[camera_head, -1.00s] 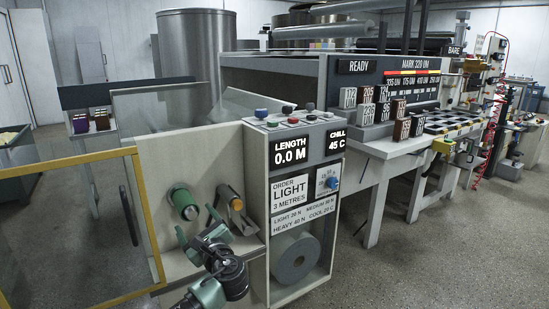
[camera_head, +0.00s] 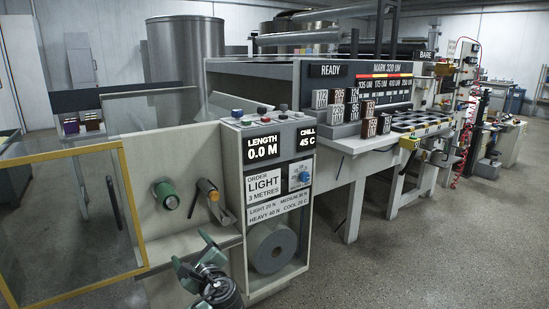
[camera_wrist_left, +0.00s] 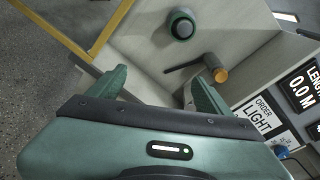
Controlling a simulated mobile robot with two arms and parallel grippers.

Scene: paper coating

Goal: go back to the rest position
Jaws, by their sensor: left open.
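My left gripper (camera_head: 194,253) is at the bottom of the head view, in front of the machine's lower left panel. It is open and empty; in the left wrist view its two green fingers (camera_wrist_left: 155,90) stand wide apart with nothing between them. Ahead of it on the grey panel are a green roller end (camera_head: 166,196) and an orange-tipped lever (camera_head: 209,190). The left wrist view shows the green roller end (camera_wrist_left: 182,24) and the orange tip (camera_wrist_left: 220,75) beyond the fingers, apart from them. My right gripper is not in view.
A yellow-framed guard (camera_head: 131,207) stands at the left. The control cabinet (camera_head: 278,185) holds a paper roll (camera_head: 272,247) in its lower bay. The floor (camera_head: 430,260) at the right is clear.

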